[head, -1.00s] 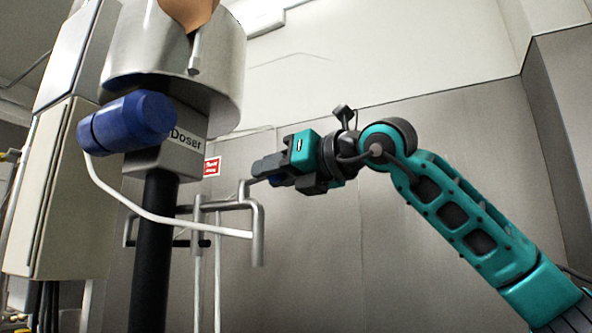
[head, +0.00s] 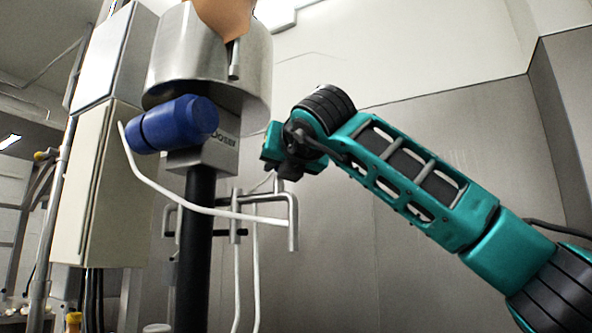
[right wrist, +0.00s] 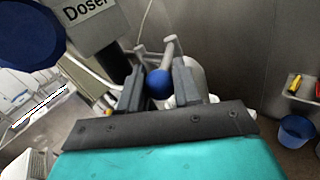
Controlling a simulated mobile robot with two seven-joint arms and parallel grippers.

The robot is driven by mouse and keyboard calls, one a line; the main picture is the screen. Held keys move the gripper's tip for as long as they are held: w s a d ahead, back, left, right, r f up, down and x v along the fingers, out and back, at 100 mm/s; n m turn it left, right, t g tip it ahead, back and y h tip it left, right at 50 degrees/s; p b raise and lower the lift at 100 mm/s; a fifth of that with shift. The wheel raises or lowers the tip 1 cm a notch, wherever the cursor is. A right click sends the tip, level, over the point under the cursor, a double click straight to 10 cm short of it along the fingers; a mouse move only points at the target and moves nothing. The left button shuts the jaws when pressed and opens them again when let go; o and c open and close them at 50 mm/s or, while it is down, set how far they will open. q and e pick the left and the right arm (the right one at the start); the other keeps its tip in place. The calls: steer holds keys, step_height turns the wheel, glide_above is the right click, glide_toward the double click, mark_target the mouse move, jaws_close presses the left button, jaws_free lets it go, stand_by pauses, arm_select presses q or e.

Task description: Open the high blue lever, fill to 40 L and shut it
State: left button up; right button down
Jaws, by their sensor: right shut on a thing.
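The doser (head: 222,141) is a grey box on a black column under a round metal vessel (head: 250,85). A blue cylinder (head: 172,124) sticks out of its left side. In the right wrist view, a lever with a blue ball knob (right wrist: 158,84) and a grey rod (right wrist: 170,52) lies between the fingers of my right gripper (right wrist: 160,76), which is shut on it. In the head view, my right wrist is right of the doser and hides the fingers and the knob. My left gripper is not in view. No litre reading can be seen.
A bent metal pipe frame (head: 293,222) stands below my right wrist, and a white hose (head: 160,192) curves across to it. A pale cabinet (head: 100,185) is at left. In the right wrist view, a blue bucket (right wrist: 296,131) stands at right under a small shelf (right wrist: 300,88).

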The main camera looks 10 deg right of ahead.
steer(key=shift+a+m+h, duration=0.5)
steer(key=shift+a+h, duration=0.15)
steer(key=shift+h, duration=0.35)
arm_select(q)
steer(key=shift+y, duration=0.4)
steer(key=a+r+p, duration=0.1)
steer(key=p, duration=0.2)
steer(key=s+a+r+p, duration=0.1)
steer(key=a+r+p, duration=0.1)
steer(key=p, duration=0.1)
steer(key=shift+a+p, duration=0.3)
arm_select(e)
steer(key=a+m+g+h, duration=0.1)
steer(key=m+h, duration=0.1)
steer(key=h, duration=0.1)
steer(key=w+a+m+h, duration=0.1)
steer(key=m+h, duration=0.1)
steer(key=h, duration=0.1)
steer(key=w+a+m+g+h, duration=0.1)
steer(key=a+m+h, duration=0.1)
steer(key=shift+w+a+r+g+h, duration=0.1)
steer(key=shift+w+r+g+h, duration=0.1)
steer(key=shift+r+g+h, duration=0.15)
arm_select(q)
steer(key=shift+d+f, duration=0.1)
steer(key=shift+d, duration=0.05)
arm_select(e)
steer(key=shift+f, duration=0.1)
